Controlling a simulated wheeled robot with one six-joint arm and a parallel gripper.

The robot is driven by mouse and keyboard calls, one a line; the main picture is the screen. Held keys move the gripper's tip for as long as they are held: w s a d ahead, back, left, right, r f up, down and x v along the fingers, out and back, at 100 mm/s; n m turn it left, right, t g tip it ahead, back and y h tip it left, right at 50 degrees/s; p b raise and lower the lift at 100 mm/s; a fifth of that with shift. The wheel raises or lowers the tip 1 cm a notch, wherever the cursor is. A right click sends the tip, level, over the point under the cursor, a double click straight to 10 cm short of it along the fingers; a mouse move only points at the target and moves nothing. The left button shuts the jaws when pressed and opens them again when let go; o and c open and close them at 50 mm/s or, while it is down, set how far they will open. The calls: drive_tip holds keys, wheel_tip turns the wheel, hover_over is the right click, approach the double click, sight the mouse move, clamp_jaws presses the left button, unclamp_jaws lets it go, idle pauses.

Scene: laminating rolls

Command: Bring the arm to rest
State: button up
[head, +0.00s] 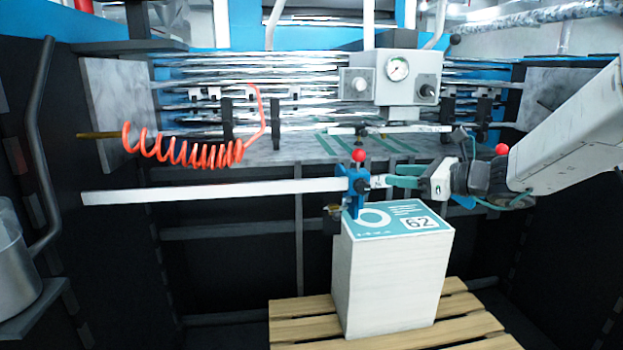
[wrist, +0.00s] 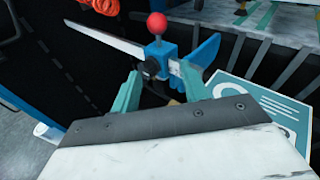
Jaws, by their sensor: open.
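My arm (head: 570,135) reaches in from the right in the head view. My gripper (head: 402,176) points left, just right of a blue slider with a red ball knob (head: 356,186) on a long pale bar (head: 215,190). In the wrist view my gripper (wrist: 160,88) is open, its teal fingers well apart. The blue slider (wrist: 160,60) shows beyond the fingertips, with no visible grip on it. Whether a fingertip touches it, I cannot tell.
A tall paper stack with a teal top marked 62 (head: 392,270) stands on a wooden pallet (head: 300,318) below my gripper. A coiled orange hose (head: 190,150) hangs left. A gauge box (head: 395,78) and shiny rollers (head: 200,75) are behind. A metal drum (head: 15,265) stands far left.

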drive_tip(key=s+a+f+n+g+h, duration=0.15)
drive_tip(key=s+f+n+g, duration=0.25)
drive_tip(key=s+n, duration=0.45)
drive_tip(key=s+a+f+n+g+h, duration=0.1)
drive_tip(key=s+f+n+g+h, duration=0.35)
drive_tip(key=s, duration=0.75)
drive_tip(key=s+d+n+h, duration=0.3)
drive_tip(key=s+d+n, duration=0.1)
drive_tip(key=s, duration=0.4)
drive_tip(key=s+d+n+h, duration=0.3)
drive_tip(key=s+d+n, duration=0.2)
drive_tip(key=s+n, duration=0.2)
drive_tip(key=s, duration=0.2)
drive_tip(key=shift+s+r+h, duration=0.15)
drive_tip(key=shift+s+h, duration=0.15)
drive_tip(key=shift+h, duration=0.1)
